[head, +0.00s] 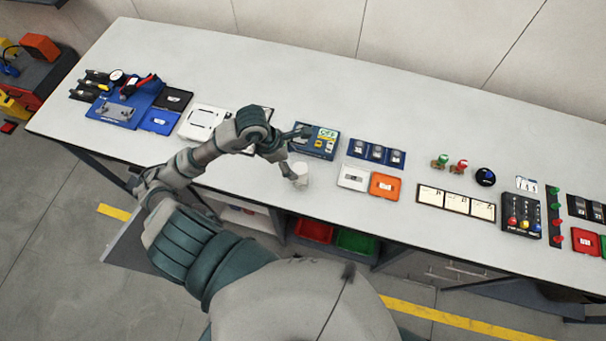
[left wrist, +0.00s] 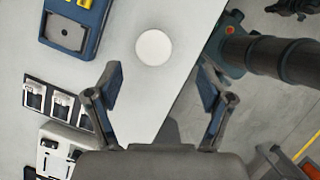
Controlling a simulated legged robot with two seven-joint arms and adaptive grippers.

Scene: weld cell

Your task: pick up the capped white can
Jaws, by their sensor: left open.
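The capped white can (head: 301,169) stands on the pale bench near its front edge. In the left wrist view its round white top (left wrist: 153,47) shows from above, just beyond my fingertips and roughly between their lines. My left gripper (head: 294,154) is over the bench beside the can, partly overlapping it in the head view. Its two fingers are spread apart with nothing between them in the left wrist view (left wrist: 160,82). The can's sides are mostly hidden from the wrist camera. My right gripper is not in view.
A dark blue box (head: 314,141) lies just behind the can. A white case (head: 353,177) and an orange case (head: 384,187) lie to its right. The bench front edge is close, with red (head: 314,231) and green (head: 356,241) bins below.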

